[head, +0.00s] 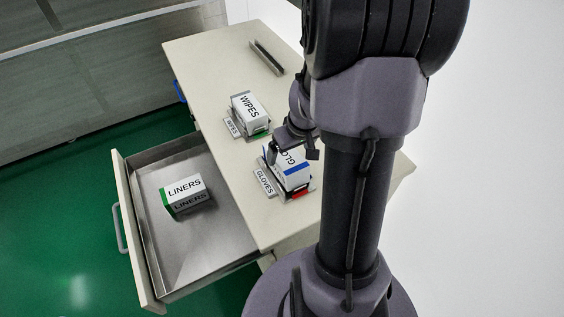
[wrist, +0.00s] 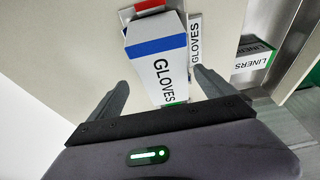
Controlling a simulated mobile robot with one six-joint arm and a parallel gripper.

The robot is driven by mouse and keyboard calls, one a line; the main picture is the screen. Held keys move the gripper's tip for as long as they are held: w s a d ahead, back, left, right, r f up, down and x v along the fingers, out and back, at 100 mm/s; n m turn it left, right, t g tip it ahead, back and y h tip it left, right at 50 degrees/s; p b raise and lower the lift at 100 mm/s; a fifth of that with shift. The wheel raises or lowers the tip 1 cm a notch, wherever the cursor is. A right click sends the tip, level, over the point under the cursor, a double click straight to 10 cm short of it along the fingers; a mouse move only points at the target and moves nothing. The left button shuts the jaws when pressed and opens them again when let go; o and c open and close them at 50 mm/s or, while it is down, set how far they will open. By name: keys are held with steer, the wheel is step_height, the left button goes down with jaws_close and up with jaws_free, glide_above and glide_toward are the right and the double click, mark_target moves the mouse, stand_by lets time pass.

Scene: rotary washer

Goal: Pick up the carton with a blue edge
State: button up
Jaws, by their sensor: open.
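The carton with a blue edge (head: 291,178) is white, lettered GLOVES, and sits on the cabinet top in the head view. Red shows just beneath it. In the wrist view the carton (wrist: 157,62) lies ahead, its blue band toward the far end and its lettered face between my fingers. My gripper (head: 292,152) is open at the carton, with one finger toward each side in the wrist view (wrist: 160,84). Gaps show beside the fingers there, and I see no grip. My arm hides part of the carton in the head view.
A GLOVES label plate (head: 264,182) stands beside the carton. A WIPES carton (head: 249,108) with a green edge stands farther back. An open metal drawer (head: 160,240) at left holds a LINERS carton (head: 185,190). An empty narrow holder (head: 267,58) lies at the far end.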

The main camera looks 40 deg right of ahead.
steer(key=x, duration=0.2)
steer(key=b+x, duration=0.1)
steer(key=x, duration=0.3)
steer(key=shift+w+a+f+b, duration=0.1)
steer(key=shift+w+a+b, duration=0.2)
steer(key=shift+b, duration=0.1)
